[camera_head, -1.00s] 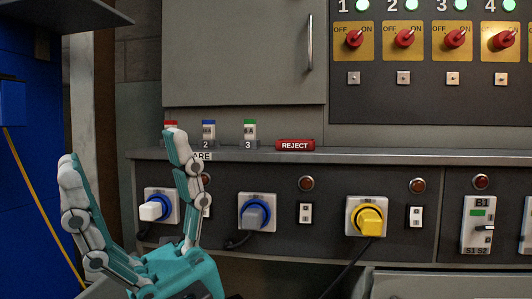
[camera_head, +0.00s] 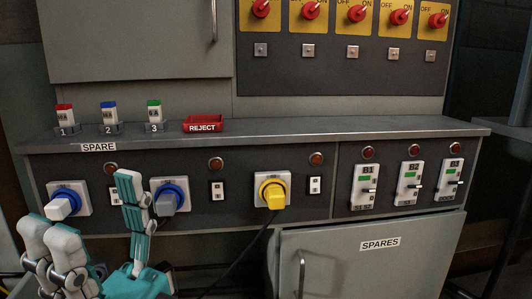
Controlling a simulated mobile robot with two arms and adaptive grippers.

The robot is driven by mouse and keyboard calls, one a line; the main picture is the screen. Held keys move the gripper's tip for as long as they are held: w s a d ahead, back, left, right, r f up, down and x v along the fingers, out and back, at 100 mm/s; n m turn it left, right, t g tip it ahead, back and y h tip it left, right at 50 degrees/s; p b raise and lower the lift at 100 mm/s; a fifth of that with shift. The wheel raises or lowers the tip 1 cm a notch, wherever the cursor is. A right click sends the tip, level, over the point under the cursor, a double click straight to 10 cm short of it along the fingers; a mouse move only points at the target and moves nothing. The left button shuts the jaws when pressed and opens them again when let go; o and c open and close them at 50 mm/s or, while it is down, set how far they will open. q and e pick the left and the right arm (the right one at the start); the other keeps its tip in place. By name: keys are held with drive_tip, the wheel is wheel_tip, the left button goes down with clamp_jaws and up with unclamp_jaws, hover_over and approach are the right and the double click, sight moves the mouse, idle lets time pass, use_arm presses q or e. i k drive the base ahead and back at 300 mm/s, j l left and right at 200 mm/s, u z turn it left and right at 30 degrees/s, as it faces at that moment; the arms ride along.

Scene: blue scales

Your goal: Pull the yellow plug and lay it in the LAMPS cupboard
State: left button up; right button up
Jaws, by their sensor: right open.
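The yellow plug (camera_head: 274,199) sits in a white-plated socket with a yellow ring on the dark front panel, and a black cable hangs below it. My right gripper (camera_head: 86,210) is at the lower left, its fingers spread and empty. It is well left of the yellow plug, in front of the white and grey plugs, and touches neither as far as I can see. No cupboard marked LAMPS shows. My left gripper is not in view.
The ledge holds small coloured blocks and a red REJECT tray (camera_head: 203,124). A cupboard marked SPARES (camera_head: 375,270) is shut at the lower right. An unlabelled upper cupboard (camera_head: 135,40) is also shut.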

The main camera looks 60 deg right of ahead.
sight(274, 193)
drive_tip(key=z, duration=1.85)
